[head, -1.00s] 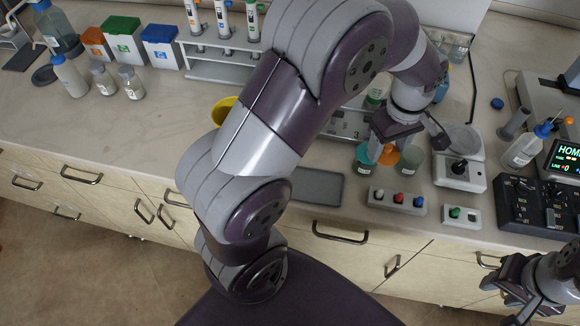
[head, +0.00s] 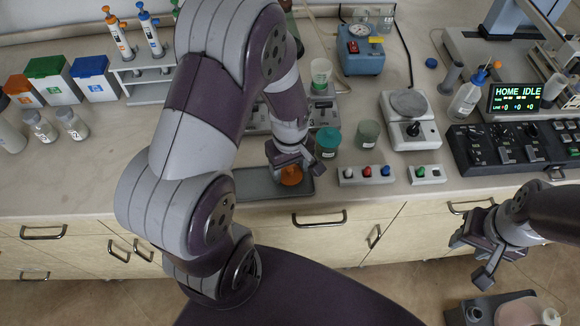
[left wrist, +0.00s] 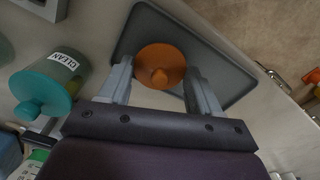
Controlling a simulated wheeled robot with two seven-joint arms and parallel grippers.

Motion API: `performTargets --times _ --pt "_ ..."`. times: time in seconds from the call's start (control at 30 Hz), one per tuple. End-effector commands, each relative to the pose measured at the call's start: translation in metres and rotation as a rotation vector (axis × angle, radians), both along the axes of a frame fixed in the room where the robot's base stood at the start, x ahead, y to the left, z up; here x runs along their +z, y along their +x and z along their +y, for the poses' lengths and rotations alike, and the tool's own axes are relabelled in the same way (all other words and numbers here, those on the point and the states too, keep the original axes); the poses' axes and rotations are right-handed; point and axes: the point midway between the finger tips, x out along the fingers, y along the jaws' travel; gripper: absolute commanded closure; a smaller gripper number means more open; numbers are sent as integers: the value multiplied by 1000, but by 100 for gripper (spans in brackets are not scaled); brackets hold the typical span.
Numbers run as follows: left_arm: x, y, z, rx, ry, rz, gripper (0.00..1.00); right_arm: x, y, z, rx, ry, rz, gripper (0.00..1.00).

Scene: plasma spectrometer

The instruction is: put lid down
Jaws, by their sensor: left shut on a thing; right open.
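An orange lid (head: 291,175) with a round knob is at my left gripper (head: 293,162), over the grey tray (head: 245,187) at the counter's front. In the left wrist view the lid (left wrist: 160,64) sits between the two fingertips (left wrist: 162,84), with the tray (left wrist: 228,80) behind it. My left gripper is shut on the lid; whether the lid touches the tray cannot be told. A grey-green jar (head: 367,134) stands right of the tray, behind the switch boxes. My right gripper (head: 474,262) is open and empty, in front of the counter at the lower right.
A teal-lidded jar (head: 328,139) stands close to the tray; its "CLEAN" label shows in the left wrist view (left wrist: 62,66). A switch box (head: 367,174), a small scale-like device (head: 409,118) and a control panel (head: 510,147) lie to the right.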

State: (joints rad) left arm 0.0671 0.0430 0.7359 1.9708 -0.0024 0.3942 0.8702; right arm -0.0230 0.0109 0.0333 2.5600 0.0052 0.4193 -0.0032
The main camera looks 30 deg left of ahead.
Motion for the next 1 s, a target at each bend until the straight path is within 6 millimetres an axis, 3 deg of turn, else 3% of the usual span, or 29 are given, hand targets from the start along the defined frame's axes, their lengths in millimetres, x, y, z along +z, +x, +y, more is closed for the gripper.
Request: performTargets --times 0.1,0.43,0.47,0.5,0.53,0.87,1.0 --pt "-10 0 0 0 0 0 65 0 0 0 0 0 0 57" --pt "-14 1 0 0 0 -1 65 -3 0 0 0 0 0 57" --pt "-13 1 0 0 0 -1 27 -2 0 0 0 0 0 57" --pt "-12 1 0 0 0 -1 14 -1 0 0 0 0 0 57" --pt "-12 1 0 0 0 -1 11 -1 0 0 0 0 0 57" --pt "-5 1 0 1 0 -4 11 1 0 0 0 0 0 57" --pt "24 3 0 0 1 -9 11 1 0 0 0 0 0 57"
